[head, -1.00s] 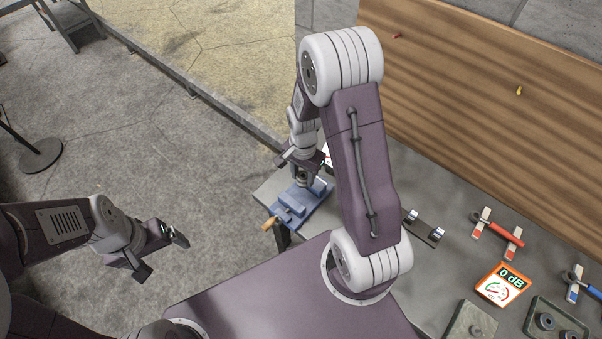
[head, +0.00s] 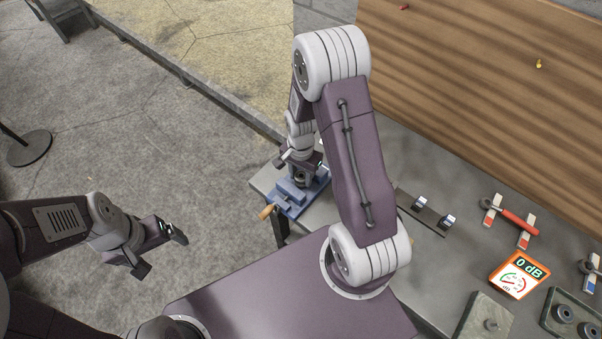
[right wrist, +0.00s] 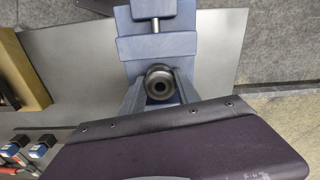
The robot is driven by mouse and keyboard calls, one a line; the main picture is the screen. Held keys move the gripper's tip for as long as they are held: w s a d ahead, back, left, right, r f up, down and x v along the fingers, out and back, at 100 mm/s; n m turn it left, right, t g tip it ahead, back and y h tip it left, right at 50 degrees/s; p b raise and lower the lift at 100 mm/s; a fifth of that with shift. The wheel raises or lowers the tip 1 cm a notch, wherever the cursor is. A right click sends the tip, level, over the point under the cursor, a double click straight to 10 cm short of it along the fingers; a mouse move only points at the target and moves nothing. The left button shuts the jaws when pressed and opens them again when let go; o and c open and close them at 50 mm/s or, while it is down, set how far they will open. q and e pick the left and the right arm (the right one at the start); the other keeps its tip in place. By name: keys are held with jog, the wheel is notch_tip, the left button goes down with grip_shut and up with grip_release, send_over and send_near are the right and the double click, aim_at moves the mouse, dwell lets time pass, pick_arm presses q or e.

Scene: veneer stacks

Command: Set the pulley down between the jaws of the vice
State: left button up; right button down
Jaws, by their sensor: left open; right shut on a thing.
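The blue vice (head: 289,201) stands at the left end of the workbench, its tan handle towards me. In the right wrist view the vice (right wrist: 157,46) shows its screw and a wide jaw block. My right gripper (head: 300,176) is low over the vice, pointing down, shut on the dark round pulley (right wrist: 160,83). The pulley lies flat between the fingers, close to the jaw block. I cannot tell whether it touches the vice, and the far jaw is largely hidden by gripper and pulley. My left gripper (head: 158,252) is open and empty over the floor.
On the bench to the right are a dark rail with two clips (head: 432,212), a red-handled tool (head: 515,219), a 0 dB meter (head: 518,274) and grey trays with round parts (head: 485,325). A wooden panel (head: 480,90) stands behind.

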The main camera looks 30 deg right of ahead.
jog(key=shift+f, duration=0.45)
jog(key=shift+f+b, duration=0.3)
jog(key=c, duration=0.8)
grip_release()
notch_tip(320, 180, up, 9)
jog(key=shift+b, duration=0.3)
